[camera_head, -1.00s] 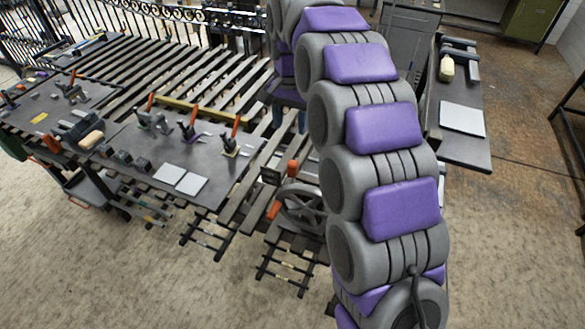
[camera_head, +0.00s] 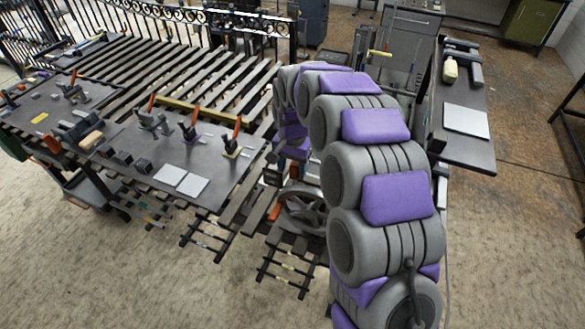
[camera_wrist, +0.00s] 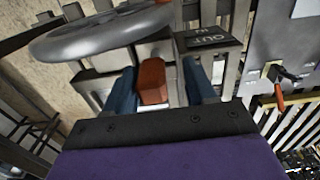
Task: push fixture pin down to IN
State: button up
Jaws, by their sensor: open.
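In the wrist view, an orange-red block (camera_wrist: 152,82), which looks like the fixture pin's grip, sits between the two blue fingers of my gripper (camera_wrist: 161,84). The fingers are apart, one on each side, with a visible gap on the right; contact on the left is unclear. A dark plate (camera_wrist: 209,40) with IN and OUT lettering, seen upside down, lies just beyond the right finger. I cannot tell from this angle at which mark the pin stands.
A grey handwheel (camera_wrist: 100,32) is close beyond the left finger; it also shows in the head view (camera_head: 303,208). An orange handle (camera_head: 275,212) is beside it. A table with several clamps (camera_head: 178,150) stands left, a side bench (camera_head: 470,147) right. Open floor lies in front.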

jog(key=shift+d+f, duration=0.25)
jog(key=shift+f, duration=0.05)
jog(key=shift+d, duration=0.3)
jog(key=shift+c, duration=0.3)
jog(key=shift+a, duration=0.25)
jog(key=c, duration=0.6)
grip_shut()
